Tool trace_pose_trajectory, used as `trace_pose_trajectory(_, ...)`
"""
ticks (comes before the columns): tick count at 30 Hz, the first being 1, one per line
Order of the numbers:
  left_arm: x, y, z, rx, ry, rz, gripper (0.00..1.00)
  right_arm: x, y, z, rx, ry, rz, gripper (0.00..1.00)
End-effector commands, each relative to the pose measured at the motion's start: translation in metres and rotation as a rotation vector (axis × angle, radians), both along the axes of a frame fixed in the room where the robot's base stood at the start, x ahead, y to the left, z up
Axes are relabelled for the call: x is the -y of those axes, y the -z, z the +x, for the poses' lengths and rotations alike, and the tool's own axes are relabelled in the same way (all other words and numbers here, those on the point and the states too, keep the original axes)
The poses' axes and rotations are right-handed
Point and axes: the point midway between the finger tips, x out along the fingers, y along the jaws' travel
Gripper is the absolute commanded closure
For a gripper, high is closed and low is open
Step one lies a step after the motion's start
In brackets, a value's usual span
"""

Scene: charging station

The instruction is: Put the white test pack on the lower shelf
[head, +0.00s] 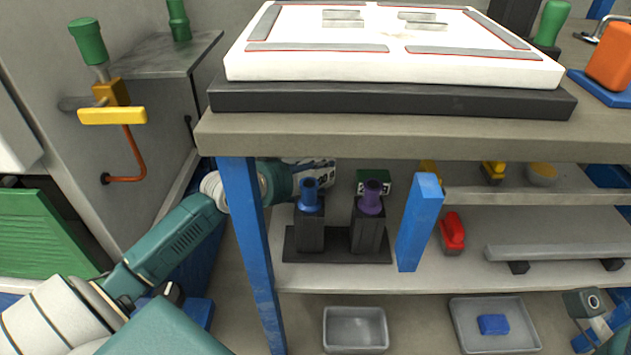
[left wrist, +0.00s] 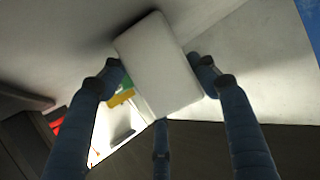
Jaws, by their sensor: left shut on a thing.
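In the left wrist view, a plain white test pack (left wrist: 160,65) is held tilted between the dark blue fingers of my left gripper (left wrist: 160,85). In the head view my left gripper (head: 315,170) reaches under the worktop behind the blue front leg, above two dark holders. The pack cannot be made out clearly in the head view. The lower shelf (head: 420,283) lies below the gripper, its left part partly occupied. At the bottom right corner, what looks like my right gripper (head: 600,328) is cut off by the picture edge, its fingers unclear.
Two dark holders with a blue (head: 309,195) and a purple (head: 372,196) top stand on the shelf. A blue post (head: 418,222) stands right of them. Further right are a red object (head: 452,232) and a grey slab (head: 555,250). Grey trays (head: 355,330) lie below.

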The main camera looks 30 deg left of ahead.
Motion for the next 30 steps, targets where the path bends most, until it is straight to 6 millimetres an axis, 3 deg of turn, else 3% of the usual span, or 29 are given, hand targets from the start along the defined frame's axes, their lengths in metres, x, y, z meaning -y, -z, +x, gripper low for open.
trace_pose_trajectory(11,0.000,0.002,0.001,0.007,0.000,0.001,0.85,0.000,-0.002,0.000,0.010,0.000,-0.001,0.21)
trace_pose_trajectory(12,0.000,0.005,0.000,0.001,0.000,0.000,0.32,0.000,-0.002,0.000,0.010,0.000,-0.001,0.21)
trace_pose_trajectory(23,-0.001,0.002,-0.002,0.000,-0.001,0.001,0.32,0.000,-0.004,-0.001,0.011,0.000,-0.001,0.21)
trace_pose_trajectory(27,-0.004,-0.003,-0.014,-0.002,-0.001,0.002,0.32,0.000,-0.009,-0.002,0.013,-0.001,0.002,0.21)
trace_pose_trajectory(30,-0.007,-0.012,-0.030,-0.002,0.001,0.003,0.32,0.001,0.002,0.001,-0.039,-0.001,0.001,0.21)
